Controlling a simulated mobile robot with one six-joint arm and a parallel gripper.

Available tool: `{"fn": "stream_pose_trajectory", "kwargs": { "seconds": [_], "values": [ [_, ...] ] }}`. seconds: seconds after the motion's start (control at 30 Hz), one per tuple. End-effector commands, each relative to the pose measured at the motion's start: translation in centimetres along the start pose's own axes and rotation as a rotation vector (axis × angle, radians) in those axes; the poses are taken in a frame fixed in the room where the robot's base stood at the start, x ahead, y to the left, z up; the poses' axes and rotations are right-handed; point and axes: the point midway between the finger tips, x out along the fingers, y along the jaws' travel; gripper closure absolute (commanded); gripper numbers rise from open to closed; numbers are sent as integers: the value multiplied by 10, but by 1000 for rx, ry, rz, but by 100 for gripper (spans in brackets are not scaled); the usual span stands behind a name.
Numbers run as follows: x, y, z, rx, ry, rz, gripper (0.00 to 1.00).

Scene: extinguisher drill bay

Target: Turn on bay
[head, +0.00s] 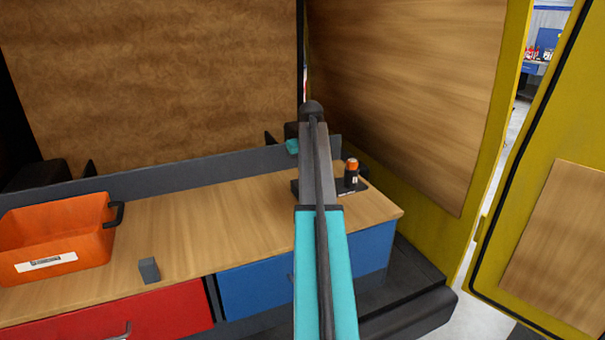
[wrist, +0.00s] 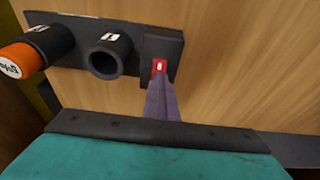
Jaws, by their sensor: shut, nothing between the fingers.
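In the wrist view a small red switch (wrist: 160,65) with a white mark sits on a black block at the right end of a dark holder (wrist: 70,70). My gripper (wrist: 158,84) is shut and empty, its fingertips just below the red switch in that view. I cannot tell whether they touch it. In the head view my arm covers the gripper and the switch; part of the dark holder (head: 345,194) shows right of the arm.
The holder has an empty black tube (wrist: 105,58) and another with an orange-topped item (wrist: 22,58), also in the head view (head: 351,174). An orange bin (head: 60,240) and small grey block (head: 149,270) stand on the wooden bench top (head: 215,225). Yellow-framed panels (head: 400,90) rise at right.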

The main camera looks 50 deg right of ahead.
Motion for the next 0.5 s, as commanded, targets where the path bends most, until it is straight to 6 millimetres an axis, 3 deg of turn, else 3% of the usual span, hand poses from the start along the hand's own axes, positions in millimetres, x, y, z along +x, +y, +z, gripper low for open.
{"fn": "stream_pose_trajectory", "kwargs": {
  "seconds": [0.03,0.5],
  "values": [
    [9,-2,11,1,-25,-8,100],
    [9,2,16,5,-27,-2,100]
  ]
}}
